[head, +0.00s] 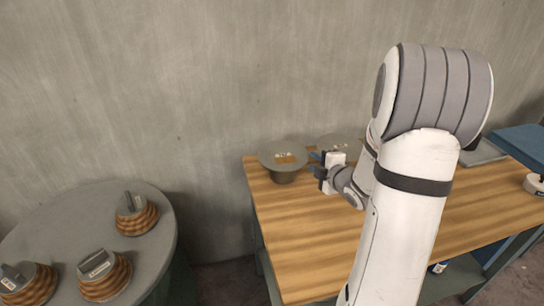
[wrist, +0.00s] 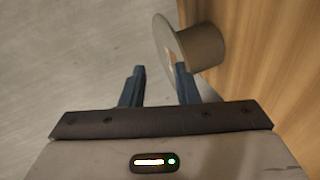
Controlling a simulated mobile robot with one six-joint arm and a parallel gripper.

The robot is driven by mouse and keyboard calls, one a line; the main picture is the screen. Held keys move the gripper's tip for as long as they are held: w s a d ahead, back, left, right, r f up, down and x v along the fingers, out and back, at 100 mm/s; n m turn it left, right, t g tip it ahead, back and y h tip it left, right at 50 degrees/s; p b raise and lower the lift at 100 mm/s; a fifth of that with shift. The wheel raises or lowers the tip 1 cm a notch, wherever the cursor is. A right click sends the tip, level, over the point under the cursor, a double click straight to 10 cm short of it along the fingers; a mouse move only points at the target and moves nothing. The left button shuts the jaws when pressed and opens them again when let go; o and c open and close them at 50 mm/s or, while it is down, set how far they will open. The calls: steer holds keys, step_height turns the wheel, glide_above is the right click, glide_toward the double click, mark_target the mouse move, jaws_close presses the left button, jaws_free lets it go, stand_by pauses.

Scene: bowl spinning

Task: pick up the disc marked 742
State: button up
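A grey disc (head: 273,152) with a small orange-brown patch sits on a grey stand (head: 283,177) at the left end of the wooden bench. A second grey disc (head: 338,140) stands to its right, partly hidden by my arm. I cannot read 742 on either. My gripper (head: 317,166) is just right of the first disc. In the wrist view my gripper (wrist: 160,72) is open, with nothing seen held. A disc (wrist: 163,32) on its stand (wrist: 203,46) shows beyond the right finger, which overlaps it in the picture; I cannot tell whether they touch.
A round grey table (head: 75,215) at the left bears several ribbed wooden pieces with grey labelled tops (head: 97,262). A grey tray-like thing (head: 485,152) lies at the right on the wooden bench (head: 310,245). The bench front is clear. A concrete wall stands behind.

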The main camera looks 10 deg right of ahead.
mark_target(301, 165)
steer(key=f+n+t+y+b, duration=0.1)
steer(key=f+n, duration=0.1)
steer(key=s+f+n+t+y+b, duration=0.1)
steer(key=f+y, duration=0.1)
steer(key=f, duration=0.1)
steer(key=shift+s+n+y, duration=0.1)
steer(key=shift+n+y, duration=0.2)
steer(key=shift+n, duration=0.1)
steer(key=shift+s+n+y, duration=0.15)
steer(key=shift+n+y, duration=0.25)
steer(key=shift+y, duration=0.2)
steer(key=shift+w+a, duration=0.25)
steer(key=shift+w, duration=0.1)
steer(key=x, duration=0.2)
steer(key=p+x, duration=0.1)
steer(key=x, duration=0.3)
steer(key=shift+w+d, duration=0.15)
steer(key=shift+w, duration=0.3)
steer(key=shift+c, duration=0.3)
jaws_close()
